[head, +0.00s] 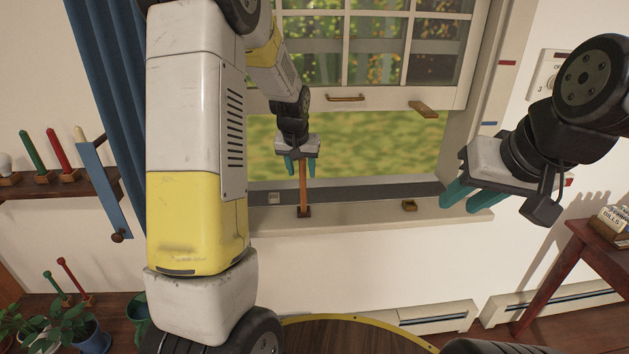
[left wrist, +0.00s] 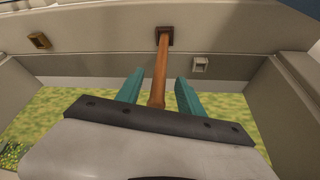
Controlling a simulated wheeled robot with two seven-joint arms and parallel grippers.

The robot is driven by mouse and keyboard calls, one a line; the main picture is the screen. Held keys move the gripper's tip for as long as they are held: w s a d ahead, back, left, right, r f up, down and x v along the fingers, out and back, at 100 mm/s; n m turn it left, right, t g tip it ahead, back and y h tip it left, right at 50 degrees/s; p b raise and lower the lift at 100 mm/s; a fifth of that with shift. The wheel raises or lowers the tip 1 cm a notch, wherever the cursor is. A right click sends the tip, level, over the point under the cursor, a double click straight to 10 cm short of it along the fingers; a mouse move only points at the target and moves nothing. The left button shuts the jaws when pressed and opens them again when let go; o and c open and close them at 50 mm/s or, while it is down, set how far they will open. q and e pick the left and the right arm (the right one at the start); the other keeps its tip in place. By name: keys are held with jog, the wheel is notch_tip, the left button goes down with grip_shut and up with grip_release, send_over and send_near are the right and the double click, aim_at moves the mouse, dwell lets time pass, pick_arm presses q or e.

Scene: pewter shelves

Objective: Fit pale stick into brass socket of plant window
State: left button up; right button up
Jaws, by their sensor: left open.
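A pale-topped stick (head: 80,134) stands at the left shelf, partly hidden behind a blue strip. A small brass-coloured socket (head: 409,206) sits empty on the window sill; it also shows in the left wrist view (left wrist: 38,41). My left gripper (head: 301,170) is open, its teal fingers on either side of a brown stick (head: 303,190). That stick stands upright in a dark brown socket (head: 304,212) on the sill. In the left wrist view it (left wrist: 160,75) runs between the fingers, with gaps visible. My right gripper (head: 457,207) looks open and empty at the sill's right end.
The window sash (head: 385,100) is raised above the opening. A pale grey socket (head: 274,198) sits on the sill left of the brown stick. Green (head: 33,150) and red (head: 60,147) sticks stand on the left shelf. A side table (head: 590,238) stands at right.

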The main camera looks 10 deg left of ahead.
aim_at(303, 175)
pick_arm(q)
jog(key=x, duration=0.3)
jog(key=shift+w+f, duration=0.15)
jog(key=shift+f, duration=0.05)
jog(key=shift+c, duration=0.3)
grip_shut()
jog(key=shift+r, duration=0.1)
